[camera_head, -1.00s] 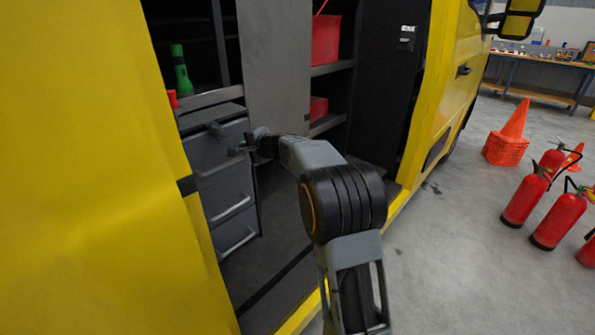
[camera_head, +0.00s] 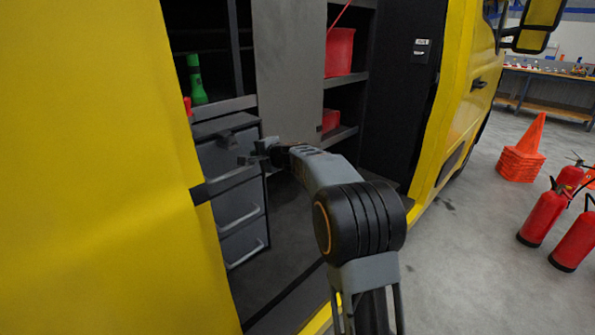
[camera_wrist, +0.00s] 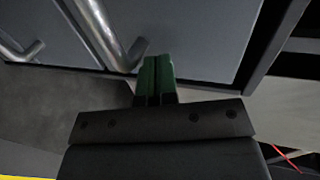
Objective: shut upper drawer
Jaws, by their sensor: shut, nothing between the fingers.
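The grey drawer unit stands inside the yellow vehicle in the head view, with the upper drawer (camera_head: 226,160) above two lower drawers that have bar handles. I cannot tell how far the upper drawer stands out. My gripper (camera_head: 250,160) is at the right part of the upper drawer's front, near its handle and partly covering it. In the wrist view my gripper's green fingers (camera_wrist: 156,75) are shut together and empty. They point at a grey drawer front (camera_wrist: 190,35), close to the end of a metal bar handle (camera_wrist: 100,25). Contact cannot be told.
A green flashlight (camera_head: 195,80) stands above the drawers. A grey panel (camera_head: 288,70) and shelves with a red bin (camera_head: 340,52) are to the right. The yellow body panel (camera_head: 95,180) stands close on the left. Extinguishers (camera_head: 545,215) and stacked cones (camera_head: 521,160) are on the floor at right.

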